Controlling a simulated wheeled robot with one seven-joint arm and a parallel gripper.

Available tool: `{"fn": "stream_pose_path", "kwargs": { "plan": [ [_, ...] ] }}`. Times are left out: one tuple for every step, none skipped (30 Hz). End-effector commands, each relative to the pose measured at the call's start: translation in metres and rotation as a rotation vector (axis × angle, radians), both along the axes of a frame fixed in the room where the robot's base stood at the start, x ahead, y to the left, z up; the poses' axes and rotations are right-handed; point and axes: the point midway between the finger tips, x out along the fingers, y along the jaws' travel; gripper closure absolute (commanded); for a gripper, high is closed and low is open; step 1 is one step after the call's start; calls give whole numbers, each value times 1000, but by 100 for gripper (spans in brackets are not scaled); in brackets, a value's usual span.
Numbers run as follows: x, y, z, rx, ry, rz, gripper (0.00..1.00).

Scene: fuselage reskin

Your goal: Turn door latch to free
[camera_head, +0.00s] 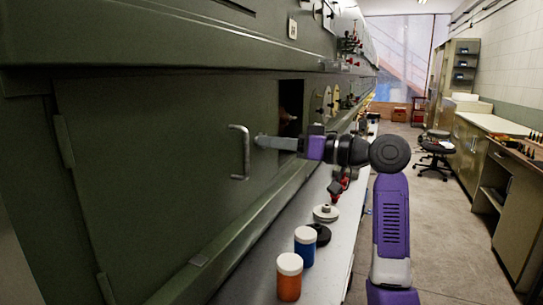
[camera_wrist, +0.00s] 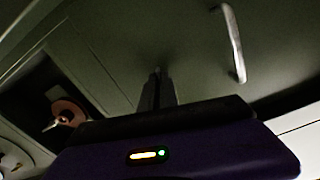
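The large green door (camera_head: 150,170) is flat against the green fuselage side, with a pale D-shaped handle (camera_head: 246,153) near its right edge. The handle is also at the upper right of the wrist view (camera_wrist: 235,45). My gripper (camera_head: 264,141) reaches in from the right, with its narrow grey end close to the door just right of the handle. In the wrist view my gripper's narrow end (camera_wrist: 157,75) points at the door surface, left of the handle. I cannot make out the latch separately from this grey end, nor any gap between the fingers.
A dark opening (camera_head: 291,100) lies right of the door; a reddish part (camera_wrist: 66,112) shows inside. Below, a pale bench (camera_head: 330,245) holds an orange jar (camera_head: 289,280), a blue jar (camera_head: 305,248) and round parts (camera_head: 325,213). The aisle floor (camera_head: 440,230) on the right is clear.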

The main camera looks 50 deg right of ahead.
Motion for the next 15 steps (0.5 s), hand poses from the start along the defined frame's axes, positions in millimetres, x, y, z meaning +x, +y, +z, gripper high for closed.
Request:
{"fn": "stream_pose_path", "kwargs": {
  "plan": [
    [0,0,-5,-33,-11,-1,100],
    [0,0,-5,-53,-18,-1,100],
    [0,0,-4,-78,-27,-1,100],
    [0,0,-4,-96,-35,-1,100],
    [0,0,-4,-113,-41,0,100],
    [0,0,-3,-133,-48,0,100],
    [0,0,-3,-148,-53,0,100],
    [0,0,-3,-161,-57,0,100],
    [0,0,-3,-177,-63,0,100],
    [0,0,-3,-188,-67,0,100],
    [0,0,-2,-199,-71,0,100],
    [0,0,-2,-210,-75,0,100],
    [0,0,-2,-217,-78,0,100],
    [0,0,-2,-225,-81,0,100],
    [0,0,-1,-233,-83,0,100]
  ]
}}
